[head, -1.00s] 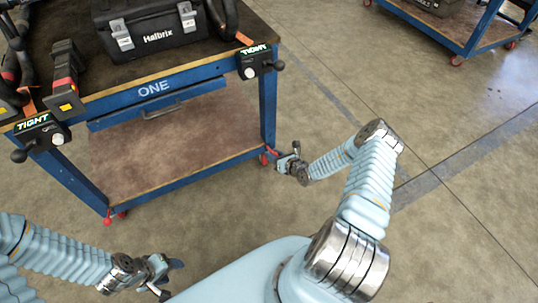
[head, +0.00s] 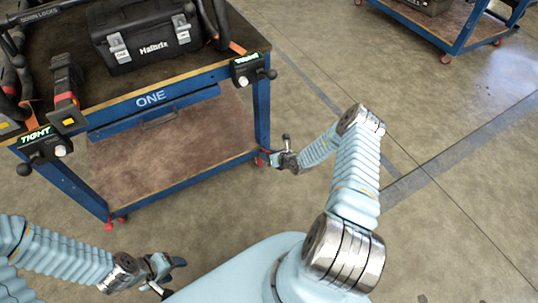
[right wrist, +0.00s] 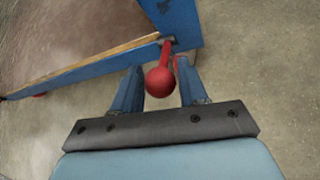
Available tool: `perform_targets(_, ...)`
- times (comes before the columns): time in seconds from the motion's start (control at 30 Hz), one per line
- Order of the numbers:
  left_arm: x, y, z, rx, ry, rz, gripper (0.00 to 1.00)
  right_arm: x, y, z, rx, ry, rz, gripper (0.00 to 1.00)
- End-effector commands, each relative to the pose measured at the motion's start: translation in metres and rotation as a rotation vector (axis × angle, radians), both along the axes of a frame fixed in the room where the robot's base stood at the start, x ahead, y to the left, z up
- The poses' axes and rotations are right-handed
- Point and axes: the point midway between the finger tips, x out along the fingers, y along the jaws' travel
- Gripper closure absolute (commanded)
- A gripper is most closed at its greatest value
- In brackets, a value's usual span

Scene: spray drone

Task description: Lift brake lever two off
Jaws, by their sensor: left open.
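A red ball-ended brake lever (right wrist: 160,82) sticks out by the bottom corner of the blue cart's leg. In the head view it is the small red spot (head: 261,161) at the cart's front right foot. My right gripper (right wrist: 159,88) is open, with one finger on each side of the red ball and visible gaps beside it. In the head view my right gripper (head: 278,158) is right beside that foot. My left gripper (head: 172,272) is open and empty over the floor, low and left. Another red lever (head: 110,226) shows at the cart's front left foot.
The blue cart marked ONE (head: 195,85) carries a black Halibrix case (head: 150,38) and tools. Black TIGHT clamps (head: 246,70) sit on its front corners. A second blue cart (head: 455,40) stands at the back right. The floor between is clear.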

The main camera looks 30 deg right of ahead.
Motion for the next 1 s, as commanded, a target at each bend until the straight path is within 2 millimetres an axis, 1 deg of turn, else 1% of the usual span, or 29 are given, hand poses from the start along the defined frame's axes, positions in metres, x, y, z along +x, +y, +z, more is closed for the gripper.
perform_targets(0.03,0.000,0.000,0.000,0.000,0.000,0.000,0.44,0.000,0.000,0.000,0.000,0.000,0.000,0.49)
perform_targets(0.07,0.000,0.000,0.000,0.000,0.000,0.000,0.44,0.000,0.000,0.000,0.000,0.000,0.000,0.44)
perform_targets(0.33,0.000,0.000,0.000,0.000,0.000,0.000,0.44,0.000,0.000,0.000,0.000,0.000,0.000,0.44)
perform_targets(0.47,0.000,0.000,0.003,0.000,0.000,0.000,0.44,-0.007,-0.002,0.006,-0.001,-0.001,0.000,0.44)
perform_targets(0.57,0.000,-0.001,0.006,-0.002,0.001,-0.003,0.44,-0.021,-0.004,0.017,-0.001,0.001,0.000,0.44)
perform_targets(0.83,-0.001,-0.003,0.013,-0.004,0.002,-0.005,0.44,-0.075,-0.013,0.054,0.000,0.002,-0.002,0.44)
perform_targets(1.0,-0.001,-0.003,0.014,-0.004,0.002,-0.005,0.44,-0.100,-0.017,0.071,-0.001,0.001,-0.001,0.44)
